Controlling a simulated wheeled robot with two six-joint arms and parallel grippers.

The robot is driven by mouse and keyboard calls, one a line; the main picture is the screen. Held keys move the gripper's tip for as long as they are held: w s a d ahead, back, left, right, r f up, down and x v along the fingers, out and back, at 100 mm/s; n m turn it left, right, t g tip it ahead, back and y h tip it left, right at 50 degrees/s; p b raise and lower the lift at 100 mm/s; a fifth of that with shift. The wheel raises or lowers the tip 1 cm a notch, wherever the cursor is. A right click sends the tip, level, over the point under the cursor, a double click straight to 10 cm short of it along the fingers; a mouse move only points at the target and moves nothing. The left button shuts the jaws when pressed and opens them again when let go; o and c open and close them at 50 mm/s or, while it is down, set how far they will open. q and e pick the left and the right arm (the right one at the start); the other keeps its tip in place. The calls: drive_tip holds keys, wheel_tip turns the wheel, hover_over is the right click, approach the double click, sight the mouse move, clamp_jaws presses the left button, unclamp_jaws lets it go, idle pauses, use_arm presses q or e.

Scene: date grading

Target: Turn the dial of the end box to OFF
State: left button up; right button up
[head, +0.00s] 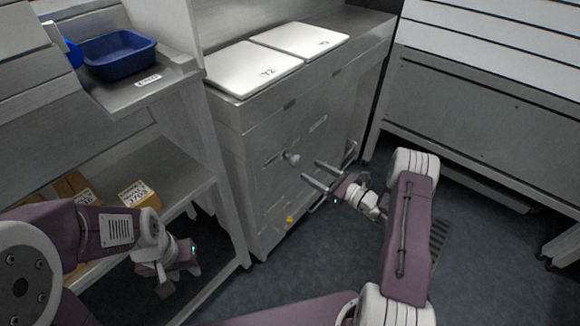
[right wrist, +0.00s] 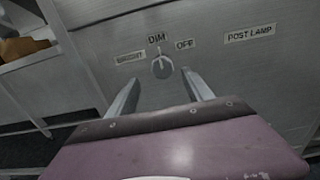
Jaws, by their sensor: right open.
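The end box (head: 240,125) is a grey metal cabinet with a dial (head: 291,158) on its face. In the right wrist view the dial (right wrist: 162,67) is a round pale knob. Labels BRIGHT, DIM (right wrist: 157,38) and OFF (right wrist: 184,44) sit around it, and its pointer mark is up, toward DIM. My right gripper (head: 310,170) is open and empty in front of the dial. In the right wrist view its fingers (right wrist: 161,78) stand on either side of the dial, apart from it. My left gripper (head: 178,268) is low at the left, its jaws unclear.
Two white lids (head: 250,70) lie on the box top. A blue tub (head: 118,54) stands on the left counter, with cardboard boxes (head: 140,194) on the shelf below. A POST LAMP label (right wrist: 249,34) is right of the dial. Open floor (head: 480,270) lies at the right.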

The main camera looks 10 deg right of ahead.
sight(298, 162)
drive_tip(key=x, duration=0.3)
drive_tip(key=b+x, duration=0.1)
drive_tip(key=x, duration=0.3)
drive_tip(key=shift+w+f+b, duration=0.2)
drive_tip(key=shift+w+b, duration=0.1)
drive_tip(key=shift+w, duration=0.05)
drive_tip(key=shift+w+a, duration=0.25)
drive_tip(key=shift+w, duration=0.1)
use_arm(q)
wheel_tip(298, 162, down, 2)
drive_tip(key=shift+s+d+f, duration=0.1)
drive_tip(key=shift+s, duration=0.05)
use_arm(e)
drive_tip(key=shift+r, duration=0.1)
clamp_jaws()
